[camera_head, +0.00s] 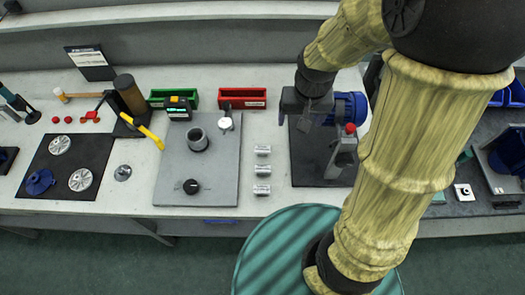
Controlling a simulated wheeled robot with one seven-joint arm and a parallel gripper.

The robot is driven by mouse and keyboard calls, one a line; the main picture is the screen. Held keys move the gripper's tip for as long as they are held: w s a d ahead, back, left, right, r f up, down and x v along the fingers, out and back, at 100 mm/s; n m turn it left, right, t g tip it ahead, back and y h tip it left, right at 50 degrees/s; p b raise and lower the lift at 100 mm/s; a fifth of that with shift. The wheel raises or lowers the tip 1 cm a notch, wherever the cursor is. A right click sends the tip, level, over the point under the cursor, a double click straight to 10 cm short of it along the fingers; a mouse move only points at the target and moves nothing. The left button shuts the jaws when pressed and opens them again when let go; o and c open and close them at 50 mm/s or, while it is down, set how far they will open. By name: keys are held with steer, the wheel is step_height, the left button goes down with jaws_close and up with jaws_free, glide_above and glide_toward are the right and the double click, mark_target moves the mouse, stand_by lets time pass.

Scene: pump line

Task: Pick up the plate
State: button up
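Several things here could be the plate, and I cannot tell which is meant. A flat grey rectangular plate (213,150) lies on the bench left of centre, with a dark ring-shaped part and a black knob on it. Two silver round discs (80,180) (60,145) lie on a black mat at the left. A small silver flanged disc (123,173) lies between the mat and the grey plate. My gripper's fingers cannot be made out clearly against the dark parts there.
A blue motor (349,107) and a grey part with a red knob (344,152) stand on a black mat (305,165). Several silver cylinders (262,170) line up beside the grey plate. Green (173,97) and red (242,98) bins, a hammer and a yellow-handled tool lie behind.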

steer(key=w+a+f+g+b, duration=0.1)
steer(key=w+a+f+b, duration=0.1)
steer(key=w+a+f, duration=0.4)
steer(key=a, duration=0.4)
steer(key=shift+w+f+g, duration=0.15)
steer(key=shift+w+g, duration=0.15)
steer(key=shift+a, duration=0.1)
steer(key=p, duration=0.1)
glide_above(263, 149)
steer(key=f, duration=0.8)
steer(key=a+f, duration=0.1)
steer(key=f, duration=0.3)
steer(key=shift+s+f, duration=0.1)
steer(key=shift+s, duration=0.25)
steer(key=f, duration=0.1)
steer(key=f+p, duration=0.1)
steer(key=f, duration=0.2)
steer(key=shift+w+d+f, duration=0.1)
steer(key=shift+w+d, duration=0.2)
steer(key=shift+d, duration=0.1)
steer(key=shift+f+p, duration=0.3)
steer(key=shift+f, duration=0.2)
steer(key=shift+f, duration=0.25)
